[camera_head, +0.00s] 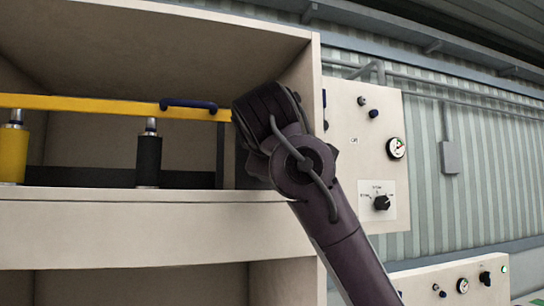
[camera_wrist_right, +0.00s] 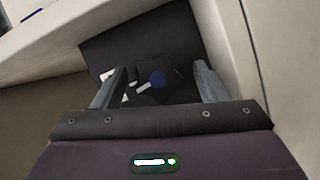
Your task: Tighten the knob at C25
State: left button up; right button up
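In the head view my right arm comes up from the bottom right, and its wrist is at the right inner side of the beige cabinet (camera_head: 130,235). The wrist hides its gripper there. In the right wrist view my right gripper (camera_wrist_right: 158,84) has its two grey fingers well apart. I cannot read a C25 label, so I cannot tell whether this is the named knob. My left gripper is not in view.
A yellow bar (camera_head: 90,105) with a blue handle (camera_head: 188,104) crosses the cabinet opening above a yellow cylinder (camera_head: 13,152) and a black cylinder (camera_head: 148,158). A wall panel (camera_head: 345,165) right of the wrist carries a gauge (camera_head: 396,148) and a black rotary knob (camera_head: 381,202).

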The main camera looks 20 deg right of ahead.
jog(key=shift+s+a, duration=0.1)
jog(key=shift+a, duration=0.05)
jog(key=b+v, duration=0.3)
jog(key=v, duration=0.4)
jog(key=shift+s, duration=0.25)
